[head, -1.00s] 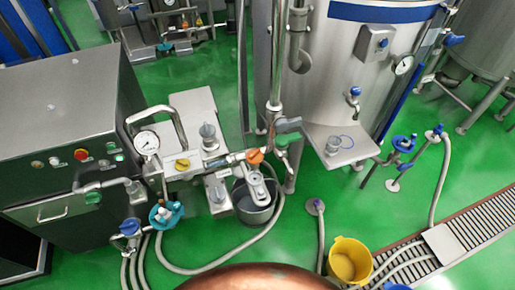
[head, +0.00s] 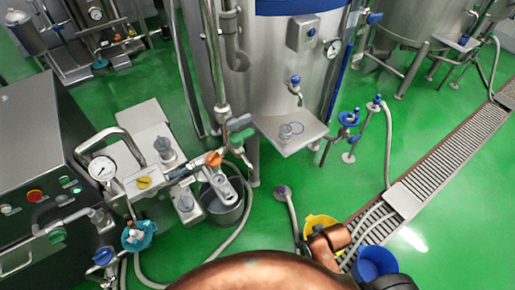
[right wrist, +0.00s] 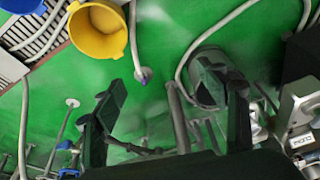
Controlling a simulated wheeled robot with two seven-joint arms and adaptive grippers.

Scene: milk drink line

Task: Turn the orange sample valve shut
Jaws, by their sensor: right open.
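The orange sample valve (head: 213,158) is a small orange handle on the steel pipework left of the big tank in the head view. It sits just above a grey bucket (head: 222,208). I cannot make out the orange handle in the right wrist view. The gripper is apart from the pipework (right wrist: 300,130) at the right edge. My left gripper is not in view.
A yellow valve (head: 143,182) and a gauge (head: 102,168) are to the left. A yellow bucket (right wrist: 98,28) and a blue bucket (head: 375,263) stand by the floor drain (head: 450,150). Green floor is open between hoses.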

